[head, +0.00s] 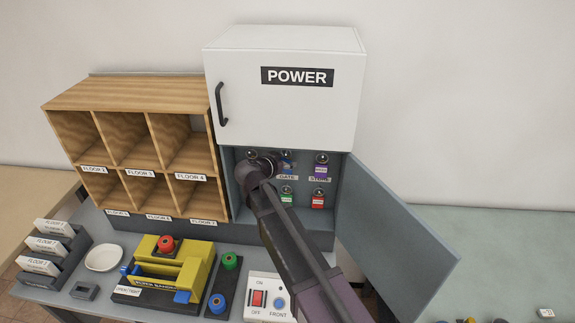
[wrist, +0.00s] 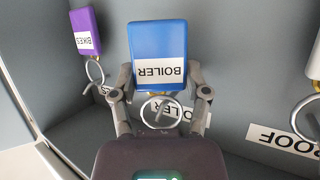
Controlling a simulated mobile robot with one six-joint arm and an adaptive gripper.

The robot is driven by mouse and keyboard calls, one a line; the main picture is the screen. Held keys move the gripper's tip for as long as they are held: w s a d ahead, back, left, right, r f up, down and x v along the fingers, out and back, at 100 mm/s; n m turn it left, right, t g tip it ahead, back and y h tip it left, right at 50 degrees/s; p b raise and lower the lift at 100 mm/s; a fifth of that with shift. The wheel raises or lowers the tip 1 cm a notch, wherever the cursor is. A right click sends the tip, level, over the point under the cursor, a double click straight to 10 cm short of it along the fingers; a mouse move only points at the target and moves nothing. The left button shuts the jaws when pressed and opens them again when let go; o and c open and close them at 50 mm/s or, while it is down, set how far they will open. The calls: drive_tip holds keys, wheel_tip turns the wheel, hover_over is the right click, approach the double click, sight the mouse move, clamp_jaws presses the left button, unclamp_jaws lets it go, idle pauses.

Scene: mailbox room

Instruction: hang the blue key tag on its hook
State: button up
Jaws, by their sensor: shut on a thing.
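The blue key tag (wrist: 158,45), labelled BOILER, is between the two fingers of my gripper (wrist: 160,92) in the wrist view, its lettering upside down. The fingers close on its sides near its ring end. Its metal ring (wrist: 161,110) shows just below, over a wall label reading BOILER (wrist: 180,112). A hook-like metal piece shows at the ring; I cannot tell whether the ring is around it. In the head view my gripper is inside the open key cabinet (head: 340,190), largely hidden by my own wrist, and the held tag cannot be made out.
A purple BIKES tag (wrist: 85,32) hangs left of the held tag; a pale tag (wrist: 314,55) is at right by a ROOF label (wrist: 283,138). The cabinet door (head: 395,235) stands open to the right. A POWER box (head: 285,105) sits above, wooden pigeonholes (head: 135,140) left.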

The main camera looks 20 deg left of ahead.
drive_tip(key=shift+w+a+f+b, duration=0.15)
drive_tip(key=shift+w+f+b, duration=0.3)
drive_tip(key=shift+b, duration=0.1)
drive_tip(key=shift+f+b, duration=0.25)
drive_tip(key=shift+b, duration=0.1)
drive_tip(key=shift+w, duration=0.1)
drive_tip(key=shift+c, duration=0.6)
drive_tip(key=shift+o, duration=0.2)
drive_tip(key=shift+f, duration=0.1)
drive_tip(key=o, duration=0.9)
drive_tip(key=shift+w, duration=0.1)
drive_tip(key=shift+o, duration=0.9)
drive_tip(key=shift+w+f, duration=0.2)
drive_tip(key=shift+a, duration=0.1)
drive_tip(key=shift+s+r, duration=0.15)
drive_tip(key=shift+s, duration=0.15)
